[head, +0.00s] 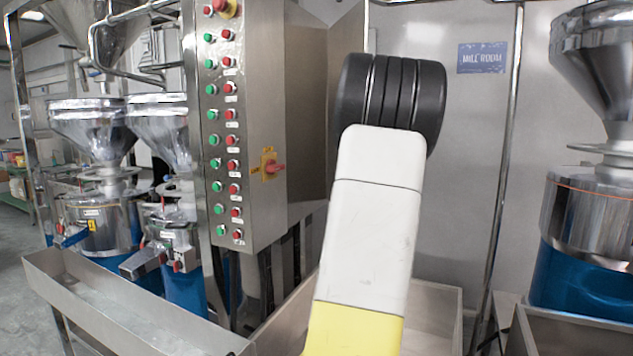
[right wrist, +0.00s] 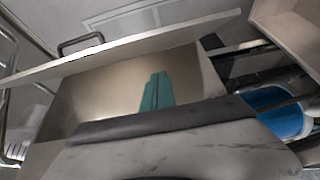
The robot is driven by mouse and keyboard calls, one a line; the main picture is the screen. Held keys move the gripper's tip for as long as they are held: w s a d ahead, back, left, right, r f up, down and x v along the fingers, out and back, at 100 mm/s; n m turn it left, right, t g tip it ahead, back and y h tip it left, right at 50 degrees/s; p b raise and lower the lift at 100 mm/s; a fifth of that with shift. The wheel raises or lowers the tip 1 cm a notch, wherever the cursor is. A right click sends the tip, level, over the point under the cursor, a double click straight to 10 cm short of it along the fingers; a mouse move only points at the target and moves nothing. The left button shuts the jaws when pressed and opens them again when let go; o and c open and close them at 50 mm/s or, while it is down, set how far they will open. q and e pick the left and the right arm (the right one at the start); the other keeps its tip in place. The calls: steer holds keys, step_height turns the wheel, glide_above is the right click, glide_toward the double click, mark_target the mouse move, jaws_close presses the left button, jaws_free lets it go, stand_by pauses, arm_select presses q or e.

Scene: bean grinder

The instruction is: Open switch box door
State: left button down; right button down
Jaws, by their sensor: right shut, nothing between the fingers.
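The switch box (head: 262,120) is a tall stainless cabinet left of centre in the head view. Its front carries rows of green and red buttons, and a red rotary switch on a yellow plate sits on its side. A metal panel, seemingly the door (head: 345,30), stands at the box's right; my arm covers much of it. In the right wrist view, a thin-edged metal panel (right wrist: 120,48) crosses above my right gripper (right wrist: 157,78), whose teal fingers are together and empty before a metal surface. Contact cannot be told. The head view hides this gripper. My left gripper is out of view.
Grinders with steel hoppers (head: 90,130) stand at the left, and another grinder (head: 595,190) at the right. A metal trough (head: 130,305) runs along the lower left. A wall with a blue sign (head: 482,57) is behind. A blue container (right wrist: 278,110) shows in the right wrist view.

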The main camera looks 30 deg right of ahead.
steer(key=w+d, duration=0.7)
steer(key=d, duration=0.2)
steer(key=shift+d, duration=0.1)
stand_by(0.4)
steer(key=s+d, duration=0.1)
steer(key=d, duration=2.3)
steer(key=shift+s, duration=0.2)
steer(key=shift+d, duration=0.1)
